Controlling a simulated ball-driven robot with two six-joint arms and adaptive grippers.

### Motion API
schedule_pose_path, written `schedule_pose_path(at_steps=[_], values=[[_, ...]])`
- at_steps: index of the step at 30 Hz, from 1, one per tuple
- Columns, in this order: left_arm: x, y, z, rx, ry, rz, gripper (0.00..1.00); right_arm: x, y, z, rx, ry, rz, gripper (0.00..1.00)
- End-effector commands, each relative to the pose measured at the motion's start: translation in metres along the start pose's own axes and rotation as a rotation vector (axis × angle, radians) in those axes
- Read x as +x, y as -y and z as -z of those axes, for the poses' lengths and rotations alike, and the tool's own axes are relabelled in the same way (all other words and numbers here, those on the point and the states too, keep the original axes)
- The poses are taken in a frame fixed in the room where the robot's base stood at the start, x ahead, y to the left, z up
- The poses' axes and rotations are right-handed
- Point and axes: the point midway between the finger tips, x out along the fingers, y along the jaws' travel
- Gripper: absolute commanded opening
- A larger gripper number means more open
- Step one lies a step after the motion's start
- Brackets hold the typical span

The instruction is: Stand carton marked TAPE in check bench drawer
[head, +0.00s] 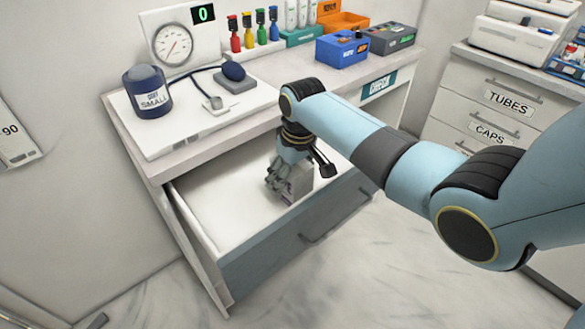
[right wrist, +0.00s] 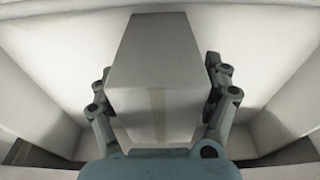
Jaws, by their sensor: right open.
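A pale carton (head: 297,183) stands upright inside the open check bench drawer (head: 203,233), near its front wall. It has a purplish patch on one side, and its lettering cannot be read. My right gripper (head: 287,180) is down in the drawer at the carton and partly covers it. In the right wrist view the carton (right wrist: 158,75) is between the spread fingers of my right gripper (right wrist: 160,100). My left gripper is not in view.
The check bench top (head: 258,128) overhangs the back of the drawer. It holds a dark blue SMALL cuff (head: 147,91), a dial gauge (head: 173,45), a blue box (head: 342,49) and a grey box (head: 391,38). A TUBES and CAPS cabinet (head: 470,110) stands at right. The drawer's left part is empty.

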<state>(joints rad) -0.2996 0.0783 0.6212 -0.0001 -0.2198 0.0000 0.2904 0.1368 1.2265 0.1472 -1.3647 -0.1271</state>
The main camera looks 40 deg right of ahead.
Motion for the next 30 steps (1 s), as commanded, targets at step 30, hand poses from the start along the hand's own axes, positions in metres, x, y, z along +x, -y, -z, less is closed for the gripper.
schedule_pose_path(at_steps=[30], values=[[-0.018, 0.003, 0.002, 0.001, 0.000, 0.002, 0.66, -0.121, 0.000, 0.000, 0.000, 0.000, 0.000, 0.82]])
